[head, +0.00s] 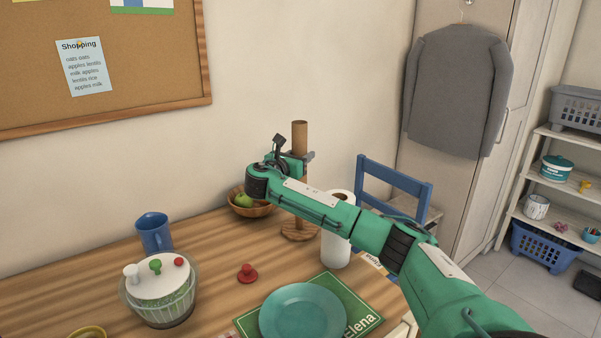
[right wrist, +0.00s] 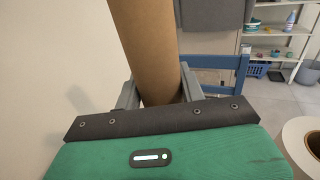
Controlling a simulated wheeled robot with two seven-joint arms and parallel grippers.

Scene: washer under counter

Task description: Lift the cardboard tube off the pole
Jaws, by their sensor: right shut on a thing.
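The brown cardboard tube (head: 299,133) stands upright near the wall in the head view, above a round wooden base (head: 300,232). My right gripper (head: 306,158) is shut on the tube, below its top end. In the right wrist view the tube (right wrist: 147,45) rises between the two fingers (right wrist: 160,96), which touch its sides. The pole inside is not distinguishable from the tube, and I cannot tell how far down the tube reaches. My left gripper is not in view.
A white paper roll (head: 338,240) stands close to the base, under my right arm. A wooden bowl (head: 247,207) with green fruit is left of it. A blue chair (head: 393,183) is behind. A teal plate (head: 302,312) and a salad spinner (head: 160,292) are nearer. The space above the tube looks clear.

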